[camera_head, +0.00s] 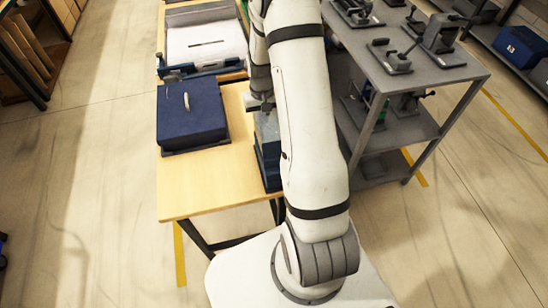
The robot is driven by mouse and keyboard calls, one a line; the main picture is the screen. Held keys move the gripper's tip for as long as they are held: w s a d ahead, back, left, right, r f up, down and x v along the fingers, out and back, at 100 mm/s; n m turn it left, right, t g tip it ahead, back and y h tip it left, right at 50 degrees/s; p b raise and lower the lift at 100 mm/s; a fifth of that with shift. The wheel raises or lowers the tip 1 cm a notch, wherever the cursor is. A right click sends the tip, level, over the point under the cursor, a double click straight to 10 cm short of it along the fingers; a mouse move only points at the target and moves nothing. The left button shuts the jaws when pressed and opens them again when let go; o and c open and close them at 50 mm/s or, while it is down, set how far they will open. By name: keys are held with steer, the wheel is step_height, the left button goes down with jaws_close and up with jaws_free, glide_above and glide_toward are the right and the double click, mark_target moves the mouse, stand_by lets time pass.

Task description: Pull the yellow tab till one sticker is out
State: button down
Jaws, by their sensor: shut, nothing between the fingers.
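No yellow tab and no sticker can be made out; my arm covers much of this part of the table. A dark blue and grey device (267,158), possibly the sticker dispenser, stands at the right edge of the wooden table (205,196), partly hidden behind my arm. My gripper (262,105) points down just above the far end of this device. It is small and partly hidden, and looks shut with nothing held. I cannot tell whether it touches the device.
A dark blue box (190,118) with a pale handle lies left of the device. A grey shelf rack (432,77) with several fixtures stands close on the right. The table's near left part is clear.

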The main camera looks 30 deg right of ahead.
steer(key=w, duration=0.2)
steer(key=w+d+f, duration=0.1)
steer(key=w, duration=0.1)
steer(key=w+f, duration=0.1)
steer(key=w, duration=0.1)
steer(key=shift+w+d+f, duration=0.2)
steer(key=shift+w, duration=0.2)
step_height(320, 180, up, 8)
steer(key=s+p, duration=0.2)
steer(key=p, duration=0.1)
steer(key=shift+s+a+r+p, duration=0.2)
steer(key=shift+s+p, duration=0.05)
steer(key=shift+p, duration=0.1)
